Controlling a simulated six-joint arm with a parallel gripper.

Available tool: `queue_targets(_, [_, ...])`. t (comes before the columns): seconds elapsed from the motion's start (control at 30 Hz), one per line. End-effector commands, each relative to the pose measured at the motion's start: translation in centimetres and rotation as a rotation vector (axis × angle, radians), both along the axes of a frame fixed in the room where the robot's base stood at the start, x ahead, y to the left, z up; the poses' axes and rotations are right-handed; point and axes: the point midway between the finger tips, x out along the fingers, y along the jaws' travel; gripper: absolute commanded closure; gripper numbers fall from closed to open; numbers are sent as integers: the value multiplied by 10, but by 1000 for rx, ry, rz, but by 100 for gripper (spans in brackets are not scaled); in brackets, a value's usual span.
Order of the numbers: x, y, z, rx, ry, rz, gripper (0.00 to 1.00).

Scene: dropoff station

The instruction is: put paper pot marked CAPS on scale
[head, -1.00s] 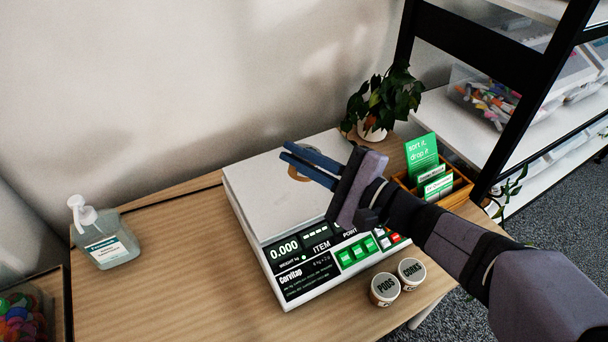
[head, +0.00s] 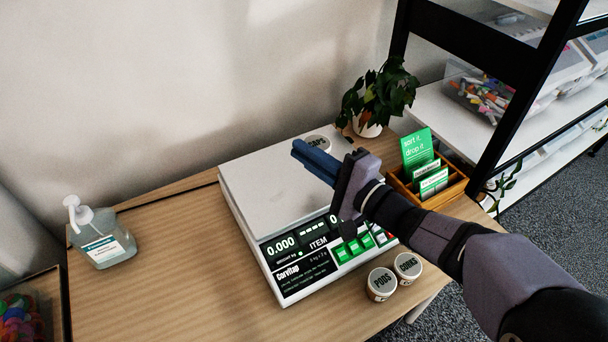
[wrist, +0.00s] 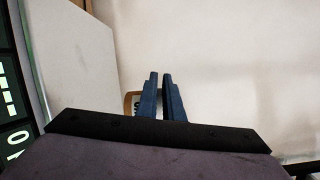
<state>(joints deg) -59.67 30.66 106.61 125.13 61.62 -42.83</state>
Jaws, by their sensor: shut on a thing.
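The paper pot marked CAPS (head: 318,143) shows its grey lid just beyond my fingers in the head view, over the far right part of the scale's plate. In the wrist view a bit of its brown side (wrist: 132,101) shows past the left finger; the rest is hidden. My gripper (head: 316,160) is shut on this pot, its blue fingers close together. The white scale (head: 265,190) stands on the table and its display reads 0.000. I cannot tell whether the pot touches the plate.
Pots marked PODS (head: 382,283) and CORKS (head: 407,267) stand at the scale's front right. A sanitizer bottle (head: 102,240) is at left. A potted plant (head: 372,100) and a wooden card box (head: 455,187) stand behind and right. The table's front left is clear.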

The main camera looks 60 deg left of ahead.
Motion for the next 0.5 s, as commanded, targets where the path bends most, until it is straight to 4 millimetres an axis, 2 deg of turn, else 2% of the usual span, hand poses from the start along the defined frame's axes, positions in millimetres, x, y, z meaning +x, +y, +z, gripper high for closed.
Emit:
queue_targets(0.1, [0,0,-20,-4,3,1,100])
queue_targets(0.2, [0,0,-29,-2,3,0,100])
queue_targets(0.5, [0,0,-39,-2,3,1,100])
